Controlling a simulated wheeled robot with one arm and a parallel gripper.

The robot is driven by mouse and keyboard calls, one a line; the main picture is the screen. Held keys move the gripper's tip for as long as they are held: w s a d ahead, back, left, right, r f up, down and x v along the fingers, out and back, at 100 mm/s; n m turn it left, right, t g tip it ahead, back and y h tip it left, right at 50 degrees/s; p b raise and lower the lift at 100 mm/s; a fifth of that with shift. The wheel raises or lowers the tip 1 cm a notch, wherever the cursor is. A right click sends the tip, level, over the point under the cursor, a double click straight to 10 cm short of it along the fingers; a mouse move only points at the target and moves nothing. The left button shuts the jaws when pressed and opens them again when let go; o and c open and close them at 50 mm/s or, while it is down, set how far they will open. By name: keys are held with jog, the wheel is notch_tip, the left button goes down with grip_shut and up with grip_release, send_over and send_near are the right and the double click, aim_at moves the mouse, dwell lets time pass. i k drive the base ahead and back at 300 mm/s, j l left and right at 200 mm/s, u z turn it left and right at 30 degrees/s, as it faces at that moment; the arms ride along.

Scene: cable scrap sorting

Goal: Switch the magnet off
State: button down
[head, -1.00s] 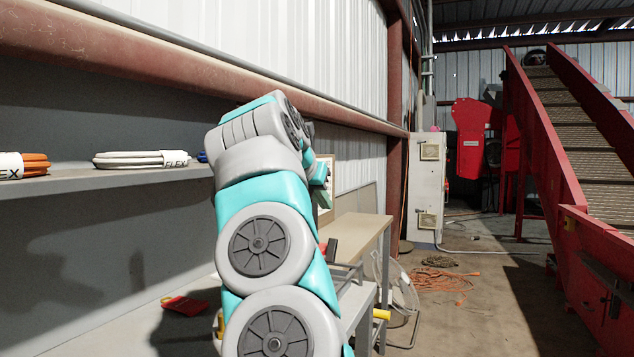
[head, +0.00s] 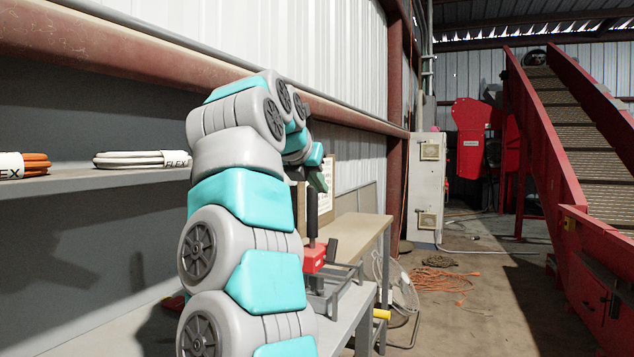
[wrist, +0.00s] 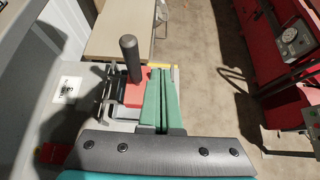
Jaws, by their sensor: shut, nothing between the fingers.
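The magnet (head: 314,258) is a red block on the grey bench in the head view, beside grey metal bars. Its black lever (head: 312,212) stands upright on it. In the wrist view the red block (wrist: 134,94) lies just left of my fingers, and the dark lever (wrist: 130,58) rises from it. My gripper (wrist: 160,74) is shut and empty, its green fingers together, right of the lever in that view. In the head view my gripper (head: 318,180) is beside the lever's top, partly hidden by my arm. I cannot tell whether it touches the lever.
Grey bars (head: 338,278) stand close to the block. A wooden-topped table (head: 350,232) is beyond. A shelf (head: 90,180) with cable coils (head: 142,160) runs along the left wall. A red item (wrist: 48,153) lies on the bench.

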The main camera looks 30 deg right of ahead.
aim_at(330, 256)
jog(key=k, duration=1)
